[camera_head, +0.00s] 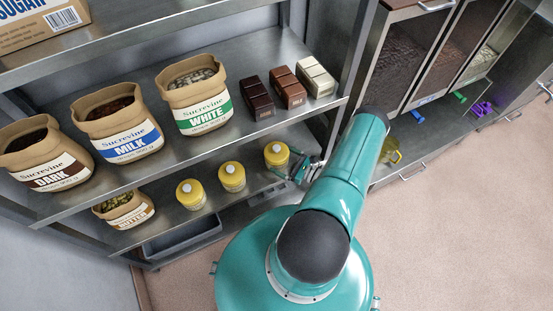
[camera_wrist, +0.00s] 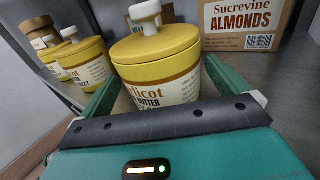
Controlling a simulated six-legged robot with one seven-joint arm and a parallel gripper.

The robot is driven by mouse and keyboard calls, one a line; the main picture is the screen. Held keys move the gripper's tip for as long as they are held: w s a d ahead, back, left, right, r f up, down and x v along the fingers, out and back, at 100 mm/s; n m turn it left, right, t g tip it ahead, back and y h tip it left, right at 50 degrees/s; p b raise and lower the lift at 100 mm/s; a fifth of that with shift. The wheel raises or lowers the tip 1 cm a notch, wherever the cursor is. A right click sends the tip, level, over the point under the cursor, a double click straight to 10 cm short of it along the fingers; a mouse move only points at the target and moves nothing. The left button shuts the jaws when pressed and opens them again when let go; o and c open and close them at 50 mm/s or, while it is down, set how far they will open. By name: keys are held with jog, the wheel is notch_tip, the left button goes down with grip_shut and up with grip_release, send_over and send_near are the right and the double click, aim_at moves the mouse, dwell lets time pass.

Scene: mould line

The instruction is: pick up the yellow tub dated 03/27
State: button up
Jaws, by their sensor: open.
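Three yellow tubs stand in a row on the lower shelf: a left one (camera_head: 190,193), a middle one (camera_head: 232,177) and a right one (camera_head: 277,155). My gripper (camera_head: 297,168) is at the right tub. In the wrist view, my gripper (camera_wrist: 165,90) is open, its teal fingers on either side of the nearest tub (camera_wrist: 157,60), which has a white knob and a label partly reading "BUTTER". Its date is hidden behind my gripper. A second tub (camera_wrist: 84,62) stands behind to the left; its small print seems to end in 27, but the full date is unclear.
An almonds box (camera_wrist: 243,25) stands behind the nearest tub. A sack (camera_head: 124,211) sits left of the tubs. The upper shelf (camera_head: 240,137) overhangs them, bearing sacks and chocolate blocks (camera_head: 288,88). A grey bin (camera_head: 182,238) is below.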

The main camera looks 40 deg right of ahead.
aim_at(277, 157)
jog(key=x, duration=0.3)
jog(key=shift+w+f, duration=0.1)
jog(key=shift+w, duration=0.1)
jog(key=c, duration=0.9)
jog(key=shift+c, duration=0.8)
